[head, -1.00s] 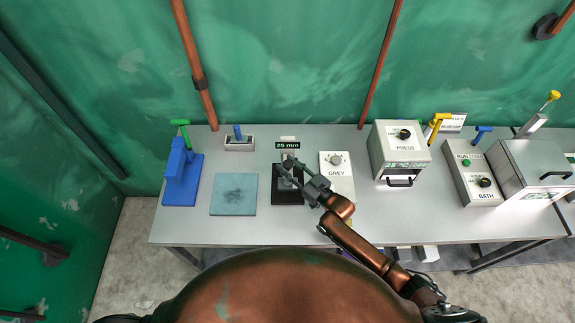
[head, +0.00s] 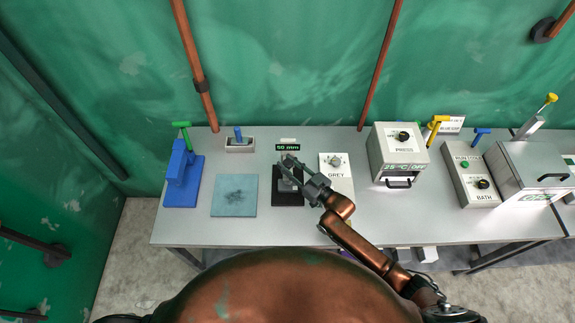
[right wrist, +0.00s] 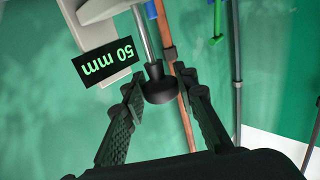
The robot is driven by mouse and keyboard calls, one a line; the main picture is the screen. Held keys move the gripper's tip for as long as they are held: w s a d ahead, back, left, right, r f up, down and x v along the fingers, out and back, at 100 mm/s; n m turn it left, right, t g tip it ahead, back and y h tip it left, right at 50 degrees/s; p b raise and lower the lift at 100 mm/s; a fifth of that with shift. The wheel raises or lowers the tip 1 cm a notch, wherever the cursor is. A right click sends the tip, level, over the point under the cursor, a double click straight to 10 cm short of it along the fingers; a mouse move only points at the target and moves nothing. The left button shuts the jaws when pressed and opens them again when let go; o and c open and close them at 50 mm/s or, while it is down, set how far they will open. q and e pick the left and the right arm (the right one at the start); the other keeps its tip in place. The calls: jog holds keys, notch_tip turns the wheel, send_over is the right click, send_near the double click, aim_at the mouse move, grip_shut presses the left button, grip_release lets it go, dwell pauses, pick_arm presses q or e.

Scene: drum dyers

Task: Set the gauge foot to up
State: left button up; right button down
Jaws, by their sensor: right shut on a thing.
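The gauge has a black base (head: 287,199) on the table and a dark display (head: 288,147) behind it reading 50 mm. The display also shows, upside down, in the right wrist view (right wrist: 104,62). The gauge foot (right wrist: 161,88) is a black round piece on the end of a metal rod, between my fingers in that view. My right gripper (head: 286,161) is over the gauge, shut on the foot; in the right wrist view its fingers (right wrist: 160,97) flank it. In the head view the gripper hides most of the foot and rod. My left gripper is not in view.
A grey box with a knob (head: 336,180) stands close right of the gauge, under my right arm. A teal mat (head: 234,196) and a blue stand (head: 182,178) are to the left.

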jog(key=shift+r, duration=0.55)
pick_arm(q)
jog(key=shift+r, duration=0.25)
pick_arm(e)
jog(key=shift+w, duration=0.1)
jog(key=c, duration=1.8)
grip_release()
jog(key=shift+c, duration=0.2)
jog(key=o, duration=0.3)
jog(key=shift+o, duration=0.2)
jog(key=shift+f, duration=0.1)
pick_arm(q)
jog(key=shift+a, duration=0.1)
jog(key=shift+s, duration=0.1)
pick_arm(e)
jog(key=shift+d, duration=0.1)
jog(key=v, duration=1.2)
